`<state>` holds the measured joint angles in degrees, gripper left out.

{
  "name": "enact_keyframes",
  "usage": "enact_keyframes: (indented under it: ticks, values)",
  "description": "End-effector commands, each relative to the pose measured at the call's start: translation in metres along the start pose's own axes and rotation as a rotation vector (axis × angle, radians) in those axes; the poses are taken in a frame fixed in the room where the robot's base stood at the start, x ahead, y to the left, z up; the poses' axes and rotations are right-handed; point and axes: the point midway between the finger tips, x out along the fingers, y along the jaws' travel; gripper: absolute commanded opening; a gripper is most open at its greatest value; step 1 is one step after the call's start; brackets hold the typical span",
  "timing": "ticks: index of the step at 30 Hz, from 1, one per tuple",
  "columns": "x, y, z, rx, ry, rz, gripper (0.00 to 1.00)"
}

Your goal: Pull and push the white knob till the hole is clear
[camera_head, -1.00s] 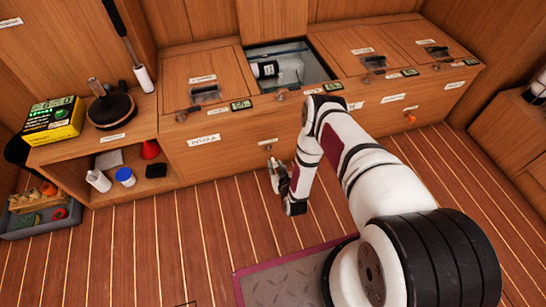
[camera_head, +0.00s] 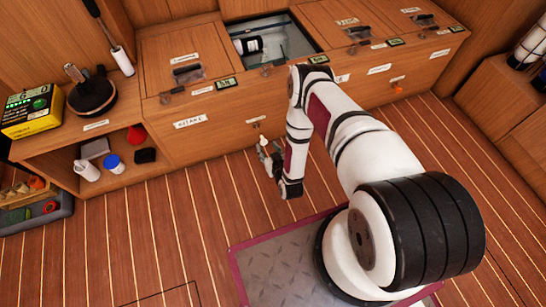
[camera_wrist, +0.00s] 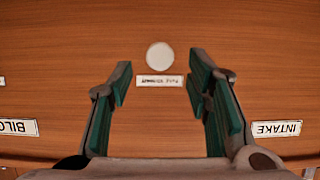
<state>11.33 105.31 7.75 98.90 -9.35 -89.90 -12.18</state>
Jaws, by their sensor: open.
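The white knob (camera_wrist: 160,57) shows as a pale round disc on the wooden cabinet front in the wrist view. A small white label (camera_wrist: 159,81) with upside-down writing sits just below it there. My gripper (camera_wrist: 160,82) is open and empty, its green-padded fingers to either side of the label and a little short of the knob in the picture. In the head view my gripper (camera_head: 267,157) hangs low in front of the cabinet, close to the knob (camera_head: 263,141). Whether they touch cannot be told. I cannot make out which hole is meant.
An open bin (camera_head: 302,52) in the cabinet top holds a dark and white cylinder (camera_head: 247,45). A left shelf holds a white bottle (camera_head: 88,172) and blue-lidded jar (camera_head: 113,163). The striped floor has free room.

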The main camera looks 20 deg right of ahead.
Motion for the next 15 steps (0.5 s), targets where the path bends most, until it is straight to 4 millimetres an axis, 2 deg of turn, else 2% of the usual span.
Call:
enact_keyframes:
  ticks: [6, 10, 15]
  values:
    - [-0.046, -0.001, 0.001, 0.001, -0.005, -0.001, 0.45]
    - [-0.065, 0.0, 0.001, 0.0, -0.004, -0.001, 0.45]
    - [-0.079, 0.0, 0.001, 0.0, -0.002, 0.0, 0.45]
